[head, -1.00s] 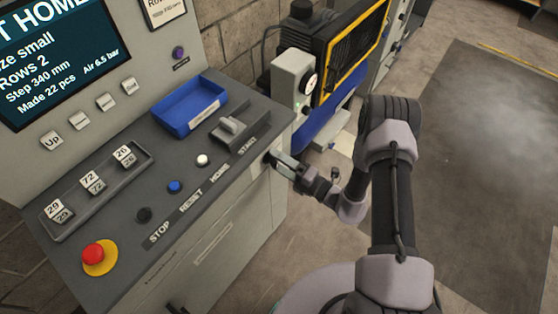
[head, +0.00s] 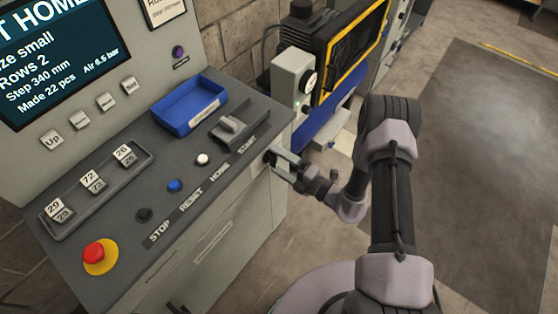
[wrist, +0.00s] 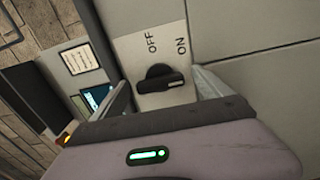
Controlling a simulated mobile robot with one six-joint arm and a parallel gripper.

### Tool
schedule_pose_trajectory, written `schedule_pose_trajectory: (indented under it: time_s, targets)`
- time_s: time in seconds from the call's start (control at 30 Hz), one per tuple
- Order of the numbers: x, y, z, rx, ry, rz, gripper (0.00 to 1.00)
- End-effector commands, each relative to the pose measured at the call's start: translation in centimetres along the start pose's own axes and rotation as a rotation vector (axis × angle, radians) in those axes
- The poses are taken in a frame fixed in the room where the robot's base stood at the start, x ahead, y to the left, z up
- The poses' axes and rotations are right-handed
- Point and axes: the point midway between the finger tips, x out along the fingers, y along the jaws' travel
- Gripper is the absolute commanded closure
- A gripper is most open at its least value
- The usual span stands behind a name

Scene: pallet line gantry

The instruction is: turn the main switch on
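The main switch is a black rotary knob (wrist: 160,78) on a pale plate (wrist: 140,46) marked OFF and ON. In the wrist view, its handle lies nearly crosswise, with a small light mark towards its right end, on the ON side. My gripper (wrist: 165,90) is open, with one finger left of the knob and the other right of it. I see gaps and cannot tell whether either finger touches. In the head view, my gripper (head: 279,164) is at the right end face of the grey console, and the knob is mostly hidden there.
The console top (head: 125,205) carries a blue tray (head: 190,105), a grey lever block (head: 232,127), several push buttons and a red emergency stop (head: 94,253). A machine with a yellow-edged guard (head: 350,60) stands behind my gripper. Open floor lies to the right.

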Motion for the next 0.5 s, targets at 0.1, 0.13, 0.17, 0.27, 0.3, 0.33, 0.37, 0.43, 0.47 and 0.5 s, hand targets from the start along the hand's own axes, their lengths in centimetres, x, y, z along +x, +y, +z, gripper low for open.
schedule_pose_trajectory:
  time_s: [0.1, 0.13, 0.17, 0.27, 0.3, 0.33, 0.37, 0.43, 0.47, 0.5]
  targets:
    - [0.02, 0.03, 0.02, -0.001, 0.000, 0.001, 0.13]
    - [0.02, 0.04, 0.03, -0.001, 0.000, 0.001, 0.13]
    - [0.02, 0.04, 0.03, -0.002, 0.000, 0.001, 0.13]
    - [0.03, 0.05, 0.04, -0.002, 0.000, 0.001, 0.13]
    - [0.03, 0.06, 0.04, -0.002, 0.000, 0.001, 0.13]
    - [0.03, 0.06, 0.04, -0.002, 0.000, 0.001, 0.13]
    - [0.01, 0.06, 0.05, -0.002, 0.000, 0.001, 0.13]
    - [-0.24, 0.08, 0.09, -0.002, -0.001, 0.001, 0.13]
    - [-0.50, 0.09, 0.12, -0.002, -0.002, 0.000, 0.13]
    - [-0.96, 0.10, 0.16, -0.002, -0.003, 0.000, 0.13]
